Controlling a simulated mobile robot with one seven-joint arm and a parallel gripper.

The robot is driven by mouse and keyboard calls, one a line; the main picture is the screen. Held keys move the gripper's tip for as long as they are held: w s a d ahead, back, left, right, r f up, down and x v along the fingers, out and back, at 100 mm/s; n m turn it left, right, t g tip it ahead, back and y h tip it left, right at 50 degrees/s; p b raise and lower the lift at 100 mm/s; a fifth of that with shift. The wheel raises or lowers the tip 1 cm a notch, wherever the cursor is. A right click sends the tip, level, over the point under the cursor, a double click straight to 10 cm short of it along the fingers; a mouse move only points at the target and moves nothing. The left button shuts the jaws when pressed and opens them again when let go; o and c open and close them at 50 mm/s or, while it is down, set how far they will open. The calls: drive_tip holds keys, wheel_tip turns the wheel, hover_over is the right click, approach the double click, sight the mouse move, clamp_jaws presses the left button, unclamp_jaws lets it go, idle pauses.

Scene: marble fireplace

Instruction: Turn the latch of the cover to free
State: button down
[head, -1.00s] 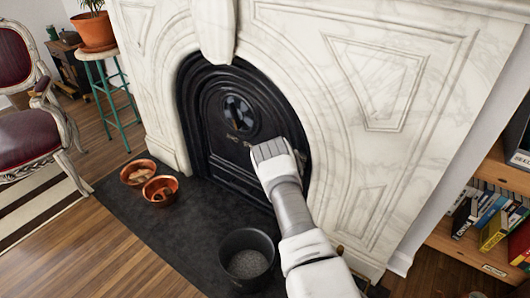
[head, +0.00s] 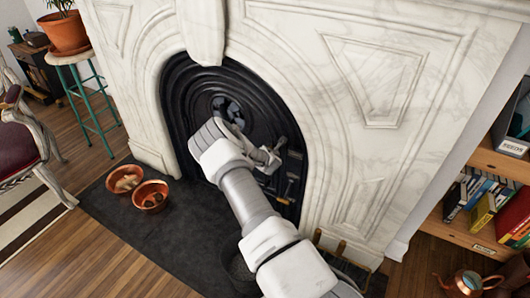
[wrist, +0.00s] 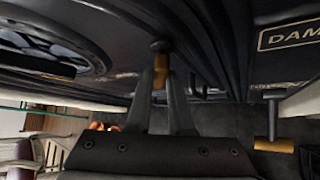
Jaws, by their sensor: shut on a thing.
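The cover (head: 247,95) is a black arched fireplace front with a round vent wheel (head: 228,108), which also shows at the left of the wrist view (wrist: 50,55). In the wrist view, a small brass piece with a black knob, apparently the latch (wrist: 161,63), stands between my fingertips. My gripper (wrist: 161,85) is shut on it, with the fingers slanting in on either side. In the head view, my gripper (head: 272,157) is at the right part of the cover, and my wrist hides some of the front. The latch's turn angle is unclear.
A second brass handle with a dark stem (wrist: 272,130) sits close by, under a plate reading "DAM" (wrist: 290,36). Two copper bowls (head: 150,196) stand on the dark hearth (head: 125,225). A dark bucket (head: 238,270) is partly behind my arm. White marble (head: 365,120) surrounds the cover.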

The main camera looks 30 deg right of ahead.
drive_tip(key=shift+w+a+r+n+g+h+p, duration=0.15)
drive_tip(key=shift+n+g+h, duration=0.35)
drive_tip(key=shift+g, duration=0.35)
drive_tip(key=shift+w+n+g+h+p, duration=0.15)
drive_tip(key=shift+n+g+h, duration=0.3)
drive_tip(key=shift+g, duration=0.45)
drive_tip(key=shift+w+a+r+n+g+h+p, duration=0.15)
drive_tip(key=shift+n+g+h, duration=0.2)
drive_tip(key=shift+n+g, duration=0.35)
drive_tip(key=shift+f, duration=0.15)
drive_tip(key=c, duration=0.8)
unclamp_jaws()
